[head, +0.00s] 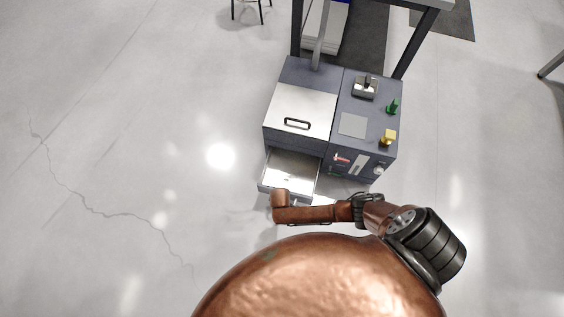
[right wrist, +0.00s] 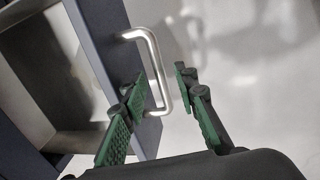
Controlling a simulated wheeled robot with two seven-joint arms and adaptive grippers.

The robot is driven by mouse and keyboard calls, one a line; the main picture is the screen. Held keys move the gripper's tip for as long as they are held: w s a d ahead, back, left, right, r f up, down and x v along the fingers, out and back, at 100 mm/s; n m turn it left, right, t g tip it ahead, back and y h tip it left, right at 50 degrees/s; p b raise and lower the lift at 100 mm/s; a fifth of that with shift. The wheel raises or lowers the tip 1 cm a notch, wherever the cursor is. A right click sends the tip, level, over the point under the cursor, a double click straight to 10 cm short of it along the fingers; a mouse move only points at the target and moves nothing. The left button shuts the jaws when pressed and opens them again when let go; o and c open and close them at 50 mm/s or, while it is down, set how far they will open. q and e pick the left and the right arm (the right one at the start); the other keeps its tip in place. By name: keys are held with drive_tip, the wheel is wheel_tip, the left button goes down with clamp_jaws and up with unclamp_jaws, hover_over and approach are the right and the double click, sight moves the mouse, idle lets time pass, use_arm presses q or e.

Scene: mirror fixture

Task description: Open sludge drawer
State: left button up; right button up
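The sludge drawer (head: 291,168) stands pulled out from the lower front of the grey machine (head: 300,112), and its pale interior shows. In the right wrist view the drawer (right wrist: 92,45) has a dark blue front panel and an empty-looking metal inside. Its silver bar handle (right wrist: 154,66) lies between the fingers of my right gripper (right wrist: 160,78). The left finger is on the panel side of the bar and the right finger is outside it. The fingers are apart, with a visible gap to the right of the bar. In the head view my copper right arm hides most of this gripper. My left gripper is out of view.
The machine top has a closed lid with a black handle (head: 297,124), a green part (head: 392,106) and a yellow part (head: 388,138). A panel with controls (head: 343,163) is right of the drawer. The floor (head: 130,150) at left is clear.

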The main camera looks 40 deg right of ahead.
wheel_tip(320, 180, up, 11)
drive_tip(key=s+a, duration=0.1)
drive_tip(key=shift+s+a+r, duration=0.2)
drive_tip(key=shift+s+a, duration=0.05)
drive_tip(key=shift+a, duration=0.05)
idle(0.5)
drive_tip(key=s+f+m+g+y, duration=0.1)
drive_tip(key=s+f+m+y, duration=0.2)
drive_tip(key=s, duration=1)
use_arm(q)
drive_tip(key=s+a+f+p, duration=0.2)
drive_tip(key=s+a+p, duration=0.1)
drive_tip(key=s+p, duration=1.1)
drive_tip(key=p, duration=0.5)
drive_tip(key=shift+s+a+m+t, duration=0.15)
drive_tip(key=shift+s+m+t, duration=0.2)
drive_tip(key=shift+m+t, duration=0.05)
use_arm(e)
drive_tip(key=s+d+f+m, duration=0.1)
drive_tip(key=s+d, duration=0.3)
drive_tip(key=s, duration=0.7)
drive_tip(key=s+d+f+m+h, duration=0.1)
drive_tip(key=s+d, duration=0.4)
drive_tip(key=s, duration=0.5)
drive_tip(key=s+d+f+m, duration=0.1)
drive_tip(key=s+d, duration=0.3)
drive_tip(key=s, duration=0.7)
drive_tip(key=shift+s+d+f+m+h, duration=0.3)
drive_tip(key=shift+s+f+m, duration=0.1)
drive_tip(key=shift+f, duration=0.4)
